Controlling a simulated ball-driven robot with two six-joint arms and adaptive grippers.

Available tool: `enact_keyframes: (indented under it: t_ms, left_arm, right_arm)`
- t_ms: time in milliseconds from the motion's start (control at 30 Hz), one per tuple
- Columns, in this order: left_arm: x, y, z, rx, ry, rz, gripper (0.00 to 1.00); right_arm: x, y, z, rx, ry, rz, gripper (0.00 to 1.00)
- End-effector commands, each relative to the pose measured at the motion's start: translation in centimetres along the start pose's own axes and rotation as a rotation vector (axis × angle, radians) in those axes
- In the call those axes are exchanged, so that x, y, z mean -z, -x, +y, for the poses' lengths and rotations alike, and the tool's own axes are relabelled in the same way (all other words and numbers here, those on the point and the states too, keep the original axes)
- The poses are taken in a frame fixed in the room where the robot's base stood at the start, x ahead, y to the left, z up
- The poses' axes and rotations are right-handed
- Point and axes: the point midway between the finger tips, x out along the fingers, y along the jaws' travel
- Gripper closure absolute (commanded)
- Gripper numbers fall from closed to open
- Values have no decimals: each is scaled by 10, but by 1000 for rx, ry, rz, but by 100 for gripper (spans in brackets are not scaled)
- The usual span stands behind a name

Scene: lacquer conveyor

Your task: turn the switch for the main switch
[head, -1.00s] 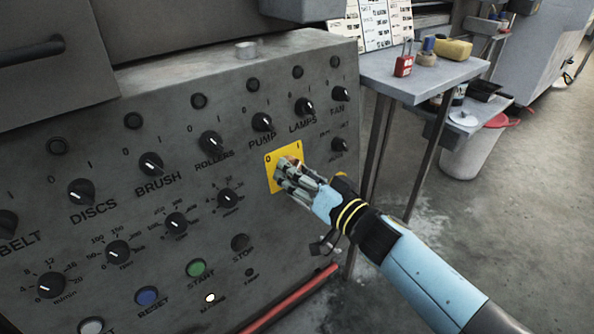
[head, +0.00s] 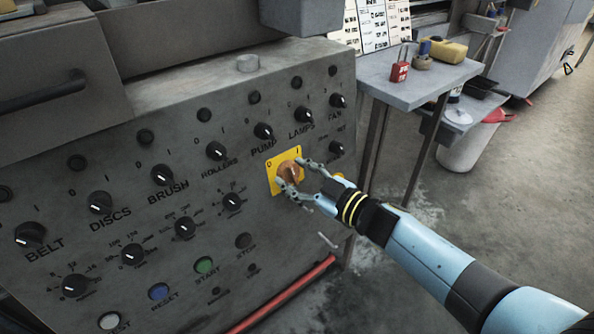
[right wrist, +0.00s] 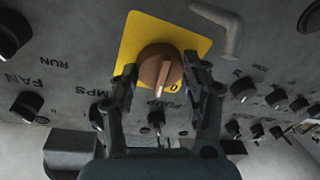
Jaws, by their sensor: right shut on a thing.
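The main switch is an orange-brown knob (head: 287,171) on a yellow plate (head: 272,182) marked 0 and I, at the right end of the grey panel. My right gripper (head: 291,174) is shut on the knob, with a finger on each side. In the right wrist view, the knob (right wrist: 157,66) sits between the fingers of the gripper (right wrist: 163,72), in front of the yellow plate (right wrist: 135,38). A pale pointer line shows on the knob; its exact setting is hard to tell. My left gripper is not in view.
The panel (head: 330,75) carries black knobs such as PUMP (head: 263,131) and LAMPS (head: 303,114) close above the switch. The green START button (head: 204,265) is lower left. A side table (head: 400,92) with a red padlock (head: 399,70) stands at the right. Floor beyond is open.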

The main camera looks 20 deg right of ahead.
Motion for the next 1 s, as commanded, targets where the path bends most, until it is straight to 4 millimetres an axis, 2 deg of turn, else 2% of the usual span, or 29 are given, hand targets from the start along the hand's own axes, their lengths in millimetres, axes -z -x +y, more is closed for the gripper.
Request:
enact_keyframes:
  t_ms: [500, 1000]
  left_arm:
    - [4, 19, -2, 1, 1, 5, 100]
    - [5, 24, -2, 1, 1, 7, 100]
  right_arm:
    - [2, 0, 1, 66, 423, -41, 86]
    - [1, 0, 0, 90, 576, -57, 86]
